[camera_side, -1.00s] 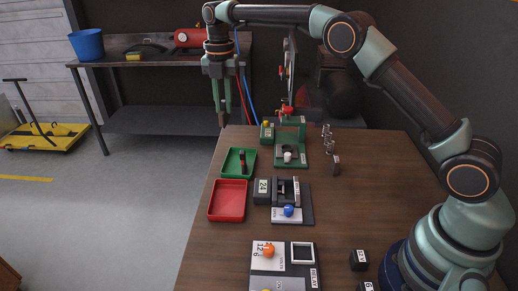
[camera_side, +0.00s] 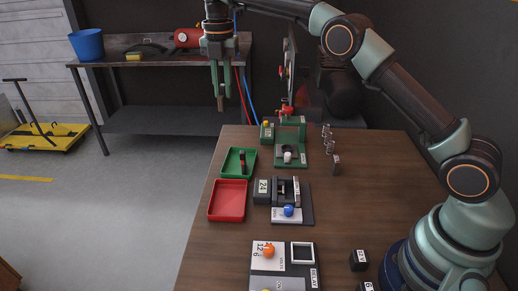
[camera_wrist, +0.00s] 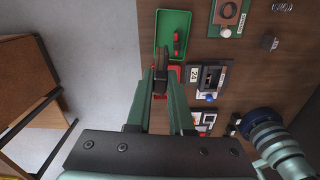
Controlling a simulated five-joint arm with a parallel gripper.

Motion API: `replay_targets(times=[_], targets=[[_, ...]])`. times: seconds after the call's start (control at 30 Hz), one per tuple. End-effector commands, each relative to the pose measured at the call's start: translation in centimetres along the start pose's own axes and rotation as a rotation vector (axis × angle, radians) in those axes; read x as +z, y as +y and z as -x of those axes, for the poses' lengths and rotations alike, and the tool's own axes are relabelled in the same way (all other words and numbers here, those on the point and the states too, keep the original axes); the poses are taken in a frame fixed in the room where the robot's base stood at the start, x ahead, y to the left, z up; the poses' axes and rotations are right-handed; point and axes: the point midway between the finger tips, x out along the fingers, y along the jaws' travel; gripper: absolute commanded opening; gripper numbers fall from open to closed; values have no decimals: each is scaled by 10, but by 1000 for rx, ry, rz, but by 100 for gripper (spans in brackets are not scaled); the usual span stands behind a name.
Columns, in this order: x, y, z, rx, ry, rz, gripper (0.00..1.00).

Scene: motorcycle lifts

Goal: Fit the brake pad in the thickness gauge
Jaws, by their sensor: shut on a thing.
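My gripper (camera_side: 220,98) hangs high above the far left side of the table, pointing down. It is shut on a small dark piece, probably the brake pad (camera_side: 220,103), which also shows between the fingers in the wrist view (camera_wrist: 160,82). The piece is in the air, clear of everything. What looks like the thickness gauge (camera_side: 287,191) stands on the table, a dark fixture with a slot, a blue knob and a block labelled 24 (camera_side: 263,191). In the wrist view the gauge (camera_wrist: 211,78) lies right of the fingertips.
A green tray (camera_side: 229,168) holds a black and red item. A red tray (camera_side: 227,202) looks empty. A green fixture (camera_side: 290,135) stands behind the gauge, and a white-framed plate (camera_side: 302,265) with an orange knob lies in front. The table's right middle is clear.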

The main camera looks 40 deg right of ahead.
Motion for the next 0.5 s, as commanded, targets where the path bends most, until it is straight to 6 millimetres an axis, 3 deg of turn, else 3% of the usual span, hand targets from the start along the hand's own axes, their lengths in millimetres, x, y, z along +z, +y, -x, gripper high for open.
replay_targets(times=[0.5], targets=[[-16, -44, -32, 0, 0, 35, 0]])
